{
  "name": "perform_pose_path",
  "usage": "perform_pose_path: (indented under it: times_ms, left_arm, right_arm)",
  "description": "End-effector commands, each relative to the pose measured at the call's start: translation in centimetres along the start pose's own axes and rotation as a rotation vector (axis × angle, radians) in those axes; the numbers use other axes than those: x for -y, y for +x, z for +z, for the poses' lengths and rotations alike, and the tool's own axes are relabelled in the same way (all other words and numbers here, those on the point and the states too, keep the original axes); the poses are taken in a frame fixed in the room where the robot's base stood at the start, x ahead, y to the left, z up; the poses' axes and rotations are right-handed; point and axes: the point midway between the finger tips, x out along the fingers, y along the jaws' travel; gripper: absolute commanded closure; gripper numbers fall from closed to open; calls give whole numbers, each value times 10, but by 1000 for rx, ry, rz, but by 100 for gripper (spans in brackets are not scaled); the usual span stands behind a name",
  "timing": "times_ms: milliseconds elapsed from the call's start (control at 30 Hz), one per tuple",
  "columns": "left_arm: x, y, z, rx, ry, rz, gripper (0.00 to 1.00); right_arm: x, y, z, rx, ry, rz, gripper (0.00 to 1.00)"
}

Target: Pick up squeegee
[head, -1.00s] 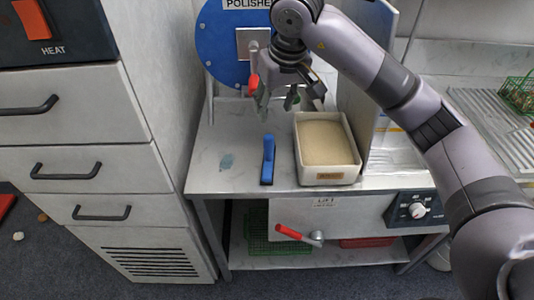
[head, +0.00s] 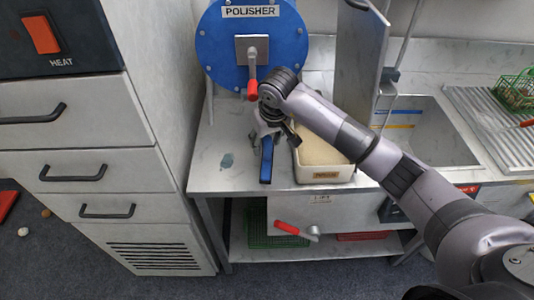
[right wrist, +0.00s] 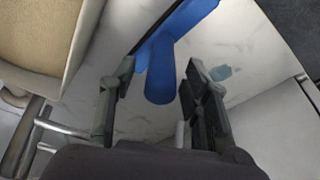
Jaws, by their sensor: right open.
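The blue squeegee (head: 267,160) lies on the metal worktop, left of a white bin. In the head view its far end is hidden under my right gripper (head: 265,136). In the right wrist view the squeegee's blue handle (right wrist: 160,75) points toward me, and its wide blue head with a dark edge is at the top. My right gripper (right wrist: 155,95) is open, with one finger on each side of the handle. I see a gap on both sides, so it does not hold the handle. My left gripper is not in view.
The white bin (head: 325,174) with tan filling stands close right of the squeegee. A blue polisher disc (head: 215,45) with a red-tipped lever (head: 252,88) is behind. A cabinet with drawers (head: 70,170) stands left. The worktop left of the squeegee is clear.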

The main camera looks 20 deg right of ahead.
Motion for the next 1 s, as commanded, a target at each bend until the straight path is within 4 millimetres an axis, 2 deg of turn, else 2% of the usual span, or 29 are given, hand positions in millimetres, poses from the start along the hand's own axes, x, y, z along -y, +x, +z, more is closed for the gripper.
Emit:
perform_pose_path:
  times_ms: [167, 400, 1000]
  left_arm:
    - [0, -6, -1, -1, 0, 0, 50]
    - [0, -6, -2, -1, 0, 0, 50]
    - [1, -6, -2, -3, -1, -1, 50]
  right_arm:
    - [0, 18, 0, 2, 1, -1, 56]
    - [0, 20, 0, -1, 0, 0, 56]
    - [0, 20, 0, -1, 0, 0, 96]
